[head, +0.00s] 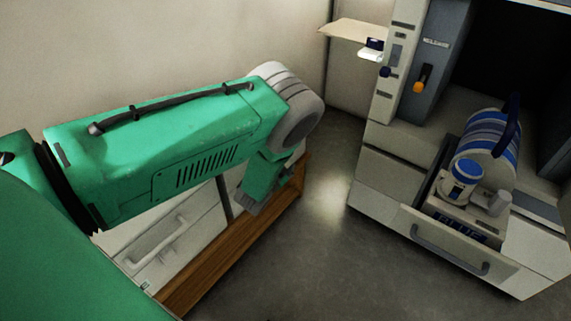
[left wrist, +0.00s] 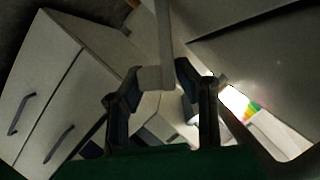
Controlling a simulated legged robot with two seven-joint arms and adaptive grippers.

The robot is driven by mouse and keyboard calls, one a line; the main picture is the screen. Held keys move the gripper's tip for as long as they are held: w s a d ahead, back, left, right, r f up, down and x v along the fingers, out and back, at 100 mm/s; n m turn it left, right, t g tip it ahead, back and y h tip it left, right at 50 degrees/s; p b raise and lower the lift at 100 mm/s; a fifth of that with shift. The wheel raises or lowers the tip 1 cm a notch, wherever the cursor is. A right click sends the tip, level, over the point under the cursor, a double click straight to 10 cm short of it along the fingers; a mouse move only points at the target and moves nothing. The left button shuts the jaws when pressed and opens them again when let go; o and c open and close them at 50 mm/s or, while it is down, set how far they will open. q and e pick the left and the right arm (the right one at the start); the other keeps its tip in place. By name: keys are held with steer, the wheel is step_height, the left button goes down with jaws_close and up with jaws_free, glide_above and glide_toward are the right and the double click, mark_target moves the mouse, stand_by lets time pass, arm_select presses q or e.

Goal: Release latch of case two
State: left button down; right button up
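An orange lever (head: 420,82) sits on a dark panel marked "RELEASE" on the machine at the right of the head view. Which case is number two, and which part is its latch, I cannot tell. My left gripper (head: 258,192) points down above a wood-edged surface, well left of the lever and mostly hidden by its own arm. In the left wrist view its two dark fingers (left wrist: 162,85) stand apart. A grey bar (left wrist: 165,40) reaches down between the fingertips; contact is unclear. My right gripper is out of view.
An open drawer (head: 450,248) at the right holds a blue-striped cylinder (head: 488,145) and a smaller blue-and-white container (head: 460,180). A white front with a handle (head: 160,240) lies below my left arm, beside a wooden edge (head: 245,245). Bare floor separates the two sides.

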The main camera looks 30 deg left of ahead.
arm_select(q)
steer(key=shift+f, duration=0.1)
steer(key=shift+s+d+f+m+y, duration=0.15)
steer(key=shift+d+f+m+y, duration=0.45)
steer(key=shift+m, duration=0.3)
steer(key=f+m, duration=0.1)
steer(key=f+m+t+y, duration=0.1)
steer(key=m, duration=0.1)
steer(key=shift+s+d+f, duration=0.1)
steer(key=shift+d+f, duration=0.15)
steer(key=shift+d, duration=0.05)
steer(key=shift+f+m, duration=0.1)
steer(key=shift+m, duration=0.2)
steer(key=c, duration=1.4)
jaws_free()
steer(key=shift+f, duration=0.1)
steer(key=shift+a+r+t, duration=0.1)
steer(key=shift+r+t, duration=0.2)
